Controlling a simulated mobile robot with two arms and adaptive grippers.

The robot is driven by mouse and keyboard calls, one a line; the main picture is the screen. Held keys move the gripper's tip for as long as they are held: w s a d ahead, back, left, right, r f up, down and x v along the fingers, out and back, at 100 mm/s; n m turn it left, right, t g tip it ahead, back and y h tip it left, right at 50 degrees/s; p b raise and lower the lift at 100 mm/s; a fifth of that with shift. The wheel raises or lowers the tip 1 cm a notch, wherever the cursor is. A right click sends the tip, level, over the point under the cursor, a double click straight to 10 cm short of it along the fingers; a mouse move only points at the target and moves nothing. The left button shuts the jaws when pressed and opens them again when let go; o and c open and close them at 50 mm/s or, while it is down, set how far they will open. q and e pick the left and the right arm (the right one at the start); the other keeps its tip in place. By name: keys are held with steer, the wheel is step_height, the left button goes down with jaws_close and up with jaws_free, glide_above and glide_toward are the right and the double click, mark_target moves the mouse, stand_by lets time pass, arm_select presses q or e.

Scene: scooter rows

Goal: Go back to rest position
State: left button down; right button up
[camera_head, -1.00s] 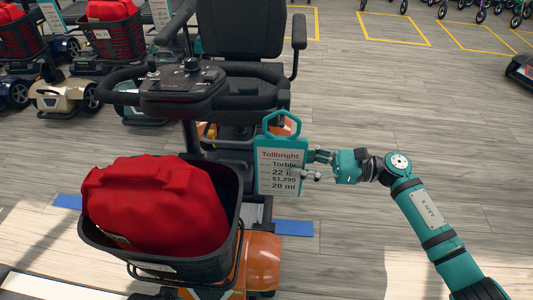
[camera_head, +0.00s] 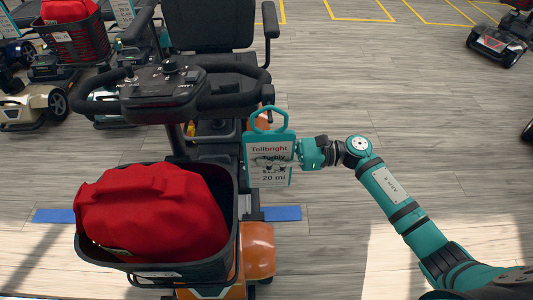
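A white price tag with a teal frame and loop handle (camera_head: 269,178) stands upright at the right side of the near scooter's tiller. Its top line reads "Tollbright" and its bottom line "20 mi". My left gripper is not in view.
The near scooter has black handlebars (camera_head: 185,88) and a black front basket (camera_head: 238,215) with a red bag (camera_head: 150,212). More scooters stand at the upper left. Another scooter (camera_head: 497,42) is at the upper right. The wooden floor (camera_head: 440,130) to the right is clear.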

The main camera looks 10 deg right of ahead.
jaws_close()
stand_by(0.7)
